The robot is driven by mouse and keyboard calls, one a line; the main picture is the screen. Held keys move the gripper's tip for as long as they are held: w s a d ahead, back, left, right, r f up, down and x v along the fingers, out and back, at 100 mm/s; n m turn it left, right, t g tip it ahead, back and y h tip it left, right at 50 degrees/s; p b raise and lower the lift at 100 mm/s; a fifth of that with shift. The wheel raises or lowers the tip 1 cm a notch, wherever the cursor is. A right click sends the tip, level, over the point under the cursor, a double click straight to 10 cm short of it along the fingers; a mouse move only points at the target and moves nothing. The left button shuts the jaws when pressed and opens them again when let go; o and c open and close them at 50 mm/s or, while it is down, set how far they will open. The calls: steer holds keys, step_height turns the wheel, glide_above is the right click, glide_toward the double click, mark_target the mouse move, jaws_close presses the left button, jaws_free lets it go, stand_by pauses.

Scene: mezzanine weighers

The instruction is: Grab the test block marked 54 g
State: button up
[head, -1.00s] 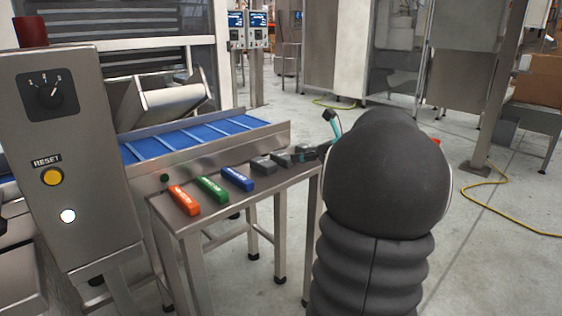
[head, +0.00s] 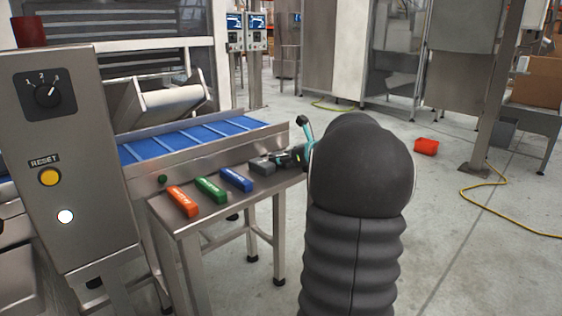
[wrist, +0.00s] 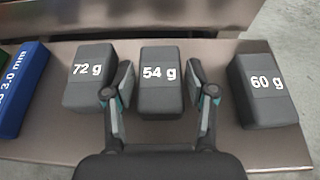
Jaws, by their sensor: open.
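The test block marked 54 g (wrist: 160,88) is a dark grey block on the steel table (wrist: 215,140) in the wrist view. It stands between the block marked 72 g (wrist: 88,82) on its left and the block marked 60 g (wrist: 266,90) on its right. My gripper (wrist: 160,85) is open, with one finger on each side of the 54 g block. I cannot tell whether the fingers touch it. In the head view my gripper (head: 300,155) is over the right end of the table, and my arm hides part of the blocks there.
Orange (head: 183,201), green (head: 211,189) and blue (head: 237,179) sticks lie left of the grey blocks. A blue conveyor (head: 190,138) runs behind the table. A control box (head: 65,150) stands at the left. A red bin (head: 426,147) is on the floor at the right.

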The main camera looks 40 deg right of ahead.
steer(key=c, duration=0.9)
steer(key=shift+r, duration=0.15)
